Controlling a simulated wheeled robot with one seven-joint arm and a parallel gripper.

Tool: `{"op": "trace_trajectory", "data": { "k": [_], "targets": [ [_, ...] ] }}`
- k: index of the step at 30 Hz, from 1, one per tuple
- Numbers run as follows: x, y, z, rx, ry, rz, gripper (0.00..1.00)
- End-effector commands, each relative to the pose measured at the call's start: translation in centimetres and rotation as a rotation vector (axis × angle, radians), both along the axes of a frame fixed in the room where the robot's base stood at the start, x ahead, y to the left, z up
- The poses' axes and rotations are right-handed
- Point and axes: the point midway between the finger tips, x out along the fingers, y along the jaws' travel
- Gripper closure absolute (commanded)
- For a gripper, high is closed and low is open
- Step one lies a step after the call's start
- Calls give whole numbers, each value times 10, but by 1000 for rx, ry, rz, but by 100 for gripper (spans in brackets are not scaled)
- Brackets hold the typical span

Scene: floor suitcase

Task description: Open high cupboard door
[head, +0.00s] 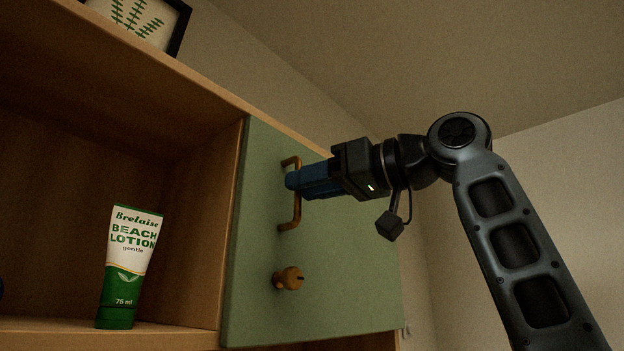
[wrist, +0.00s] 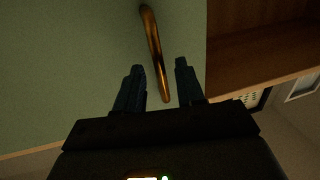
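The green cupboard door (head: 330,270) is in the middle of the head view and appears shut, beside an open shelf. It also fills the left of the wrist view (wrist: 70,60). A bronze bar handle (head: 296,215) is mounted upright near the door's left edge. My gripper (head: 290,180) is at the handle's upper part. In the wrist view, its two blue fingers (wrist: 160,68) stand apart, with the handle (wrist: 152,35) showing between them. A gap shows on each side of the bar. Contact is not clear in the head view.
A bronze knob (head: 288,278) sticks out of the door below the handle. A green and white lotion tube (head: 130,265) stands in the open wooden compartment (head: 60,180) to the left. A framed picture (head: 145,22) stands on top of the cupboard.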

Motion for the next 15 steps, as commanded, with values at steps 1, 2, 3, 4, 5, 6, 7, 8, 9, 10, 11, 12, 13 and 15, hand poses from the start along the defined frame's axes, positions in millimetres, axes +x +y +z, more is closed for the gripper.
{"op": "trace_trajectory", "data": {
  "k": [1, 2, 3, 4, 5, 6, 7, 8, 9, 10, 11, 12, 13, 15],
  "targets": [
    [0, 0, 0, 0, 0, 0, 62],
    [0, 0, 0, 0, 0, 0, 62],
    [0, 0, 0, 0, 0, 0, 62],
    [0, 0, 0, 0, 0, 0, 62],
    [0, 0, 0, 0, 0, 0, 62],
    [0, 0, 0, 0, 0, 0, 64],
    [0, 0, 0, 0, 0, 0, 67],
    [0, 0, 0, 0, 0, 0, 70],
    [0, 0, 0, 0, 0, 0, 74],
    [0, 0, 0, 0, 0, 0, 76],
    [0, 0, 0, 0, 1, 0, 79],
    [0, 0, 0, 0, 1, 0, 83],
    [0, 0, 0, 0, 0, 0, 86],
    [0, 0, 0, 0, 1, 0, 93]
  ]
}}
